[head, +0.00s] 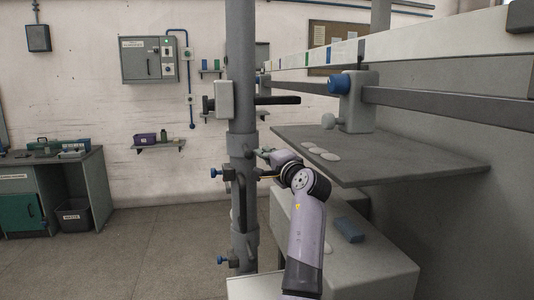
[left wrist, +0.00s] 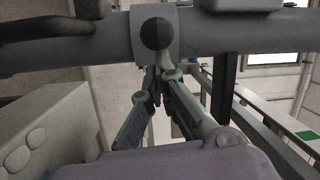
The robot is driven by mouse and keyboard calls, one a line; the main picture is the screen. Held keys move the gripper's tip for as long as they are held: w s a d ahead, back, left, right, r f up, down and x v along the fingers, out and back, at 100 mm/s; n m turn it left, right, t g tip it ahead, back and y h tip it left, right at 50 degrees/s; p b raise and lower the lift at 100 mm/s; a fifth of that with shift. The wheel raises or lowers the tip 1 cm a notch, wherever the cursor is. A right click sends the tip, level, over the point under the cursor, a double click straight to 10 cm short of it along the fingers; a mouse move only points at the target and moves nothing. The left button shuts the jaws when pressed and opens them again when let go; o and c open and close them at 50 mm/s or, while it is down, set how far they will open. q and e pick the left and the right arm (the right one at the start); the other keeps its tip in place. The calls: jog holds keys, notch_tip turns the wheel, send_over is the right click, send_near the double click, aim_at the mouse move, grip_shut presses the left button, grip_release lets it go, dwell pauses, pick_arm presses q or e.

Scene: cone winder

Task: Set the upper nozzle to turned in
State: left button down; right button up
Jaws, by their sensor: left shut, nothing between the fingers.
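A grey upright pole (head: 243,60) stands in the middle of the head view. Its upper collar (head: 243,143) has a blue-knobbed fitting (head: 215,173) sticking out below it to the left; a similar blue-knobbed fitting (head: 221,260) sits lower. I cannot tell for certain which part is the upper nozzle. My left gripper (head: 262,153) is beside the pole near the upper collar, shut and empty. In the left wrist view its closed fingertips (left wrist: 157,72) lie just below a dark ball (left wrist: 155,33) in front of a grey collar; contact is unclear. My right gripper is not in view.
A grey block (head: 222,96) with a black bar is above the collar. A grey shelf (head: 430,158) with several pale discs juts out at right, below a rail with a blue knob (head: 339,84). A workbench (head: 85,165) stands far left. The floor left of the pole is clear.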

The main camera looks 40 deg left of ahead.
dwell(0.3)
pick_arm(q)
jog(key=shift+s+a+m+t+h+p, duration=0.1)
jog(key=shift+s+m+t+h+p, duration=0.2)
jog(key=shift+t+p, duration=0.2)
jog(key=shift+s+a+m+t+h+p, duration=0.1)
jog(key=shift+s+m+t+h+p, duration=0.1)
jog(key=shift+m+t+p, duration=0.25)
